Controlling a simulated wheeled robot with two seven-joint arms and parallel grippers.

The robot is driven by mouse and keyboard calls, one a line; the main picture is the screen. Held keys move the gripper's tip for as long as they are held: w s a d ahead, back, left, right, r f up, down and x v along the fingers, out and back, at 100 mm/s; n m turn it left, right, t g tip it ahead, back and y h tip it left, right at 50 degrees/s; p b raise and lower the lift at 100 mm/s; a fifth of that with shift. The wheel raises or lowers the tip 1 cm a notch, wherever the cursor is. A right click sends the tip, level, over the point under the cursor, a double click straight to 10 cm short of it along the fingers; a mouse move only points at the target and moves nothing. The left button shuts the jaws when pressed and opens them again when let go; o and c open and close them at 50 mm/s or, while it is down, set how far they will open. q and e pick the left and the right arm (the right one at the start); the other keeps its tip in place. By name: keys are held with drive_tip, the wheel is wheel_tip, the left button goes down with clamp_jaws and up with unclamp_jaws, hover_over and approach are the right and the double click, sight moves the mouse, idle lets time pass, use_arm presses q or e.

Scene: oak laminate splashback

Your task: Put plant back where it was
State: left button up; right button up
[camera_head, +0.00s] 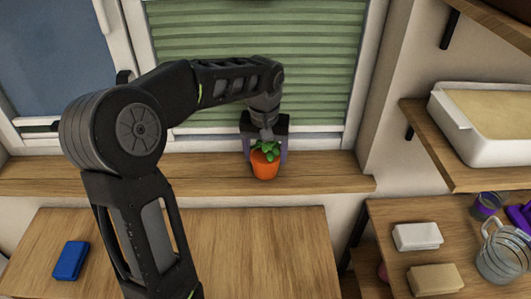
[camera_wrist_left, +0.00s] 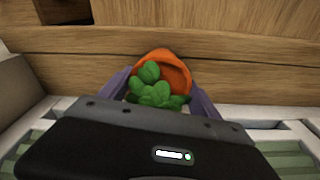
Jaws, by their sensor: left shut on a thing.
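The plant (camera_head: 264,163) is a small green succulent in an orange pot. It is at the wooden window sill (camera_head: 330,170), in front of the green blind. In the left wrist view the orange pot (camera_wrist_left: 176,66) and green leaves (camera_wrist_left: 155,90) show between the two fingers (camera_wrist_left: 158,100). The pot looks upright, and I cannot tell whether its base touches the sill. My right gripper is not in view.
A wooden table (camera_head: 250,250) stands below the sill, with a blue box (camera_head: 71,260) on its left. At right, a shelf (camera_head: 460,165) holds a white tray (camera_head: 480,135). A lower surface holds a white box (camera_head: 417,236), a tan box (camera_head: 435,279) and a glass jug (camera_head: 502,255).

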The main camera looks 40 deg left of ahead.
use_arm(q)
drive_tip(key=shift+f, duration=0.2)
drive_tip(key=o, duration=1.8)
drive_tip(key=shift+c, duration=0.2)
drive_tip(key=shift+r, duration=0.15)
drive_tip(key=r, duration=0.4)
drive_tip(key=s+r, duration=0.1)
drive_tip(key=r, duration=0.7)
drive_tip(key=shift+s+d+p, duration=0.15)
drive_tip(key=shift+d+p, duration=0.15)
